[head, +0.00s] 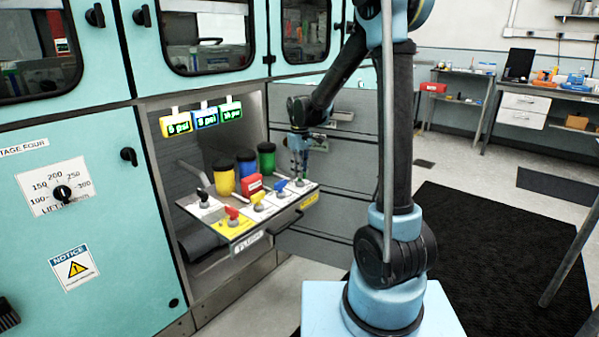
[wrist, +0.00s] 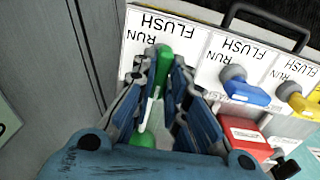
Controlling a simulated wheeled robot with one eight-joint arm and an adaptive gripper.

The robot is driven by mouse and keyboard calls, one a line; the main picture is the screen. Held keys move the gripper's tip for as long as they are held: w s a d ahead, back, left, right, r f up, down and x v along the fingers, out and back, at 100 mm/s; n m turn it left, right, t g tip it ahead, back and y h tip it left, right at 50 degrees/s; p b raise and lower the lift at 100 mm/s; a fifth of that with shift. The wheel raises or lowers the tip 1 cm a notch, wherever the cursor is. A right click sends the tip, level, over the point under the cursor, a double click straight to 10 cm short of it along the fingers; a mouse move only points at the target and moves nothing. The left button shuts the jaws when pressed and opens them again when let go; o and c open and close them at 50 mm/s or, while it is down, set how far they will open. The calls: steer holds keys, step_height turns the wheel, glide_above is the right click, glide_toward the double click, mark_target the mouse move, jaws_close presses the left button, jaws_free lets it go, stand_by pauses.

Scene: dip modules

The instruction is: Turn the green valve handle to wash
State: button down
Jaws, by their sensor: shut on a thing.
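The green valve handle (wrist: 163,68) is in the wrist view, between the two blue fingers of my gripper (wrist: 158,92), which is shut on it. The handle's tip points up in that picture, toward the word FLUSH on its white label plate (wrist: 136,38). RUN is printed lower on the plate; the lower part is hidden by my gripper. In the head view my gripper (head: 299,168) is at the right end of the valve panel (head: 213,236), and the green handle cannot be made out there.
Beside it are a blue valve handle (wrist: 245,92), a yellow one (wrist: 301,101) and a red box (wrist: 243,135). Blue (head: 246,170), yellow (head: 223,180) and green (head: 267,160) canisters stand behind the panel. A black drawer pull (wrist: 265,10) lies beyond the plates.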

steer(key=shift+d, duration=0.1)
steer(key=c, duration=1.6)
jaws_free()
step_height(320, 180, up, 12)
steer(key=shift+w, duration=0.1)
